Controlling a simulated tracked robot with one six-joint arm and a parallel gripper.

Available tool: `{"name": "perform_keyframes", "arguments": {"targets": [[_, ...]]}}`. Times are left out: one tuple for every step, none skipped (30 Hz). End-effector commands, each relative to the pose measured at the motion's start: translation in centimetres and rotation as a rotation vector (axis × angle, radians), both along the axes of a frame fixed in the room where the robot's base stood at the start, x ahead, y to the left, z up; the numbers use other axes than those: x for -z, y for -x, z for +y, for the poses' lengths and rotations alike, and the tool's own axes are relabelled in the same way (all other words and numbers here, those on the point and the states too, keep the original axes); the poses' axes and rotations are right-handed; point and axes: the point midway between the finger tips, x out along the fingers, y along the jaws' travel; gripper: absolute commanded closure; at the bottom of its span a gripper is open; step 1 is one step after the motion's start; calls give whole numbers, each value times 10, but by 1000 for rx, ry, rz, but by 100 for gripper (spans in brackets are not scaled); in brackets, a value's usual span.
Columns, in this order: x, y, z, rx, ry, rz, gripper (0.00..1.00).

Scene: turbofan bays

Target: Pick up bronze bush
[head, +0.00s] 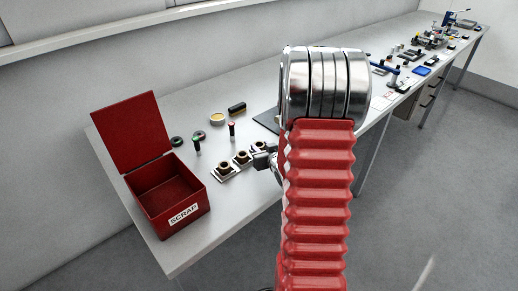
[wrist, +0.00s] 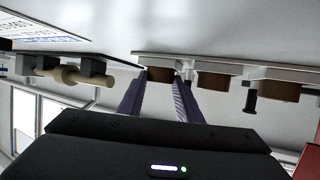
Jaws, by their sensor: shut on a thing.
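Several bronze bushes stand in a row on small pale plates on the bench. In the head view, one bush (head: 222,168) is nearest the scrap box, another bush (head: 242,157) is beside it, and a third (head: 258,146) is closest to my gripper (head: 264,161). The wrist view looks upside down, with the bench at the top. There my gripper (wrist: 162,80) has its two fingers on either side of a brown bronze bush (wrist: 160,74), shut on it. The bush is still at its plate; I cannot tell any gap. My arm hides part of the bench.
An open red scrap box (head: 168,190) stands at the bench's near end. A tan peg in a dark holder (wrist: 70,76) is left in the wrist view. More tools crowd the far bench.

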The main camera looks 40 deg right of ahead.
Motion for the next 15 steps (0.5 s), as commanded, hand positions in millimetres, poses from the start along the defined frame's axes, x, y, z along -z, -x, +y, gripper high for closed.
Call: {"name": "perform_keyframes", "arguments": {"targets": [[-1,0,0,0,1,-2,99],[-1,0,0,0,1,-2,99],[-1,0,0,0,1,-2,99],[-1,0,0,0,1,-2,99],[-1,0,0,1,1,-2,99],[-1,0,-1,1,1,-2,99],[-2,0,-1,1,1,-2,99],[-3,0,-1,1,2,-1,99],[-5,0,-1,1,2,-2,99],[-6,0,-1,1,2,-2,99],[-8,0,-1,1,2,-1,99],[-11,0,-1,1,2,-2,99],[-14,0,-1,1,2,-2,99],[-17,0,-1,1,3,-3,99],[-22,0,-1,1,3,-4,99]]}}
